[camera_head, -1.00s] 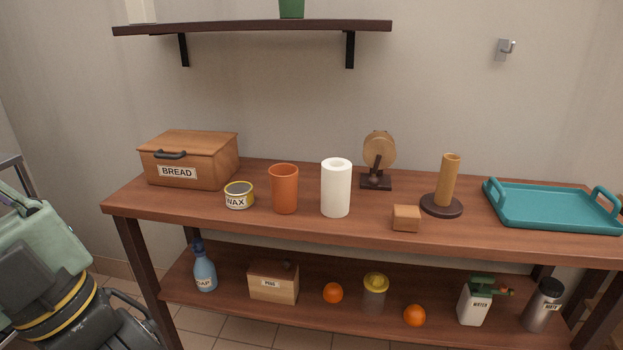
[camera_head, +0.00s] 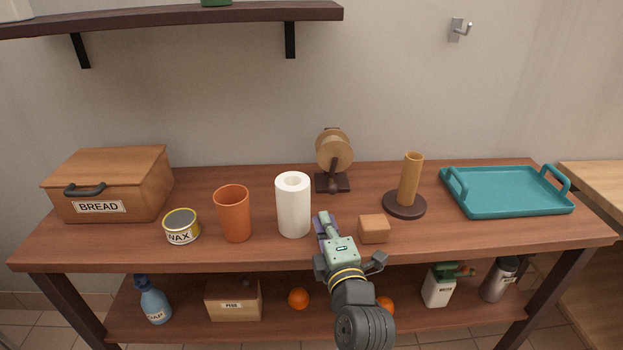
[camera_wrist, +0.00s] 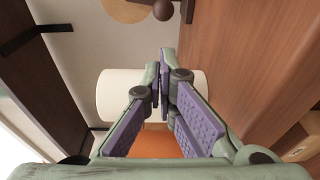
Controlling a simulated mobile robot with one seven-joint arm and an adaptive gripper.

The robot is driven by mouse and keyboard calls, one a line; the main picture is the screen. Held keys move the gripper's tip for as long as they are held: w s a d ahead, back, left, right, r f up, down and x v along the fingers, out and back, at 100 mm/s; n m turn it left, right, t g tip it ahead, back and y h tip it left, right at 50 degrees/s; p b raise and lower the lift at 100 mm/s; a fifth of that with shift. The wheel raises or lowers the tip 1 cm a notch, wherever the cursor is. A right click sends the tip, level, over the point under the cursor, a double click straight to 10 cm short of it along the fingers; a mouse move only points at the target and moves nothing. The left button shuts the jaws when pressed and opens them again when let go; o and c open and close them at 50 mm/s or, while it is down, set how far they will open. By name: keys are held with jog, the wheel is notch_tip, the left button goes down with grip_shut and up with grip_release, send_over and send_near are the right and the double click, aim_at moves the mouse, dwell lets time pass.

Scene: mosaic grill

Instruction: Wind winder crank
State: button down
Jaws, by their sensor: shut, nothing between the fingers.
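The winder (camera_head: 334,150) stands at the back of the table, a round light-wood drum on a dark upright and base. Its crank is hard to make out in the head view; a dark arm crosses the front of the drum. In the wrist view a brown round knob (camera_wrist: 162,10) shows at the top edge beside part of the drum (camera_wrist: 122,8). My gripper (camera_head: 321,217) is shut and empty, in front of the winder and apart from it, between the white roll and the wooden block. Its purple-padded fingers (camera_wrist: 165,60) point toward the winder side.
A white roll (camera_head: 294,207) stands close left of my gripper, an orange cup (camera_head: 234,215) beyond it. A small wooden block (camera_head: 374,229) is close right. A post on a round base (camera_head: 410,182) and a teal tray (camera_head: 505,208) stand farther right. A shelf (camera_head: 180,18) overhangs upper left.

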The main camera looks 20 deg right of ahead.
jog(key=shift+w+d+r, duration=0.1)
jog(key=shift+w+d, duration=0.2)
jog(key=shift+w, duration=0.15)
jog(key=w+p, duration=0.1)
jog(key=w, duration=0.1)
jog(key=w+p, duration=0.1)
jog(key=w, duration=0.2)
jog(key=w+d+p, duration=0.1)
jog(key=w, duration=0.2)
jog(key=shift+w+d+p, duration=0.1)
jog(key=shift+w+p, duration=0.3)
jog(key=shift+w, duration=0.2)
